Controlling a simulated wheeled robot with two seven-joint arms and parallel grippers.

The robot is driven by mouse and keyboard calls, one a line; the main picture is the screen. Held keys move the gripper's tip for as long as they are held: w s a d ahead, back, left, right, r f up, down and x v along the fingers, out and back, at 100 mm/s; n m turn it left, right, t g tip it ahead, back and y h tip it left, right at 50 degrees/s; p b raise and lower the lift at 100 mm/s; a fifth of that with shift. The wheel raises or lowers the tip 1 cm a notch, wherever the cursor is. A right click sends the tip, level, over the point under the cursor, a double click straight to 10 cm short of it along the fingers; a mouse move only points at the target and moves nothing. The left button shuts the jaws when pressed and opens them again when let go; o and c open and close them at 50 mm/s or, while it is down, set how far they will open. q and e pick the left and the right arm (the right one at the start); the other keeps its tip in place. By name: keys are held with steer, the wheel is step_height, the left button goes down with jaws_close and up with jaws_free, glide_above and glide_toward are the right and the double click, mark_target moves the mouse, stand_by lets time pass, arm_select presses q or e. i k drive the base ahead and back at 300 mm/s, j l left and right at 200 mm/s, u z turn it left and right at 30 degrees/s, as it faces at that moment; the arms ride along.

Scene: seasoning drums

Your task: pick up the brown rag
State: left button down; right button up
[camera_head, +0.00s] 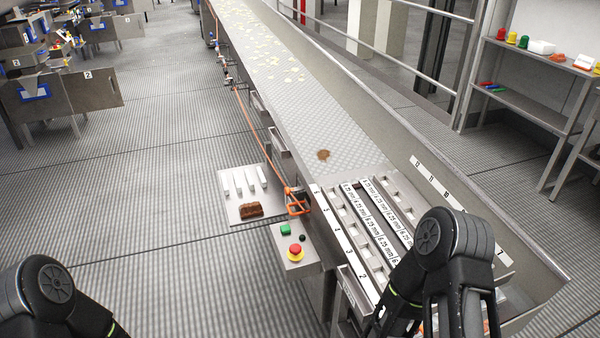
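A brown, folded-looking bundle (251,210), which looks like the rag, lies at the front of a small metal side shelf (234,213) left of the conveyor. Several white bars lie behind it on the same shelf. A smaller, flat brown piece (323,155) lies on the conveyor belt; I cannot tell what it is. Black links of my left arm show at the bottom left corner and of my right arm at the bottom right.
An orange handle (297,203) sticks out beside the shelf. A control box with a red button (295,250) stands in front. Numbered slotted trays (345,232) fill the conveyor's near end. The floor left of the shelf is clear.

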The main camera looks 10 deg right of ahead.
mark_target(248, 210)
steer(key=z, duration=0.55)
steer(key=i+j+z, duration=0.15)
steer(key=z, duration=0.3)
steer(key=i+j+z, duration=0.1)
steer(key=j+z, duration=0.6)
steer(key=z, duration=0.15)
steer(key=i+j+z, duration=0.1)
steer(key=j+z, duration=0.45)
steer(key=j, duration=0.4)
steer(key=k+j, duration=0.1)
steer(key=j, duration=0.35)
steer(key=j+z, duration=0.15)
steer(key=j, duration=0.35)
steer(key=k+j, duration=0.15)
steer(key=j, duration=0.3)
steer(key=k+j+z, duration=0.15)
steer(key=j, duration=0.8)
steer(key=k+z, duration=0.05)
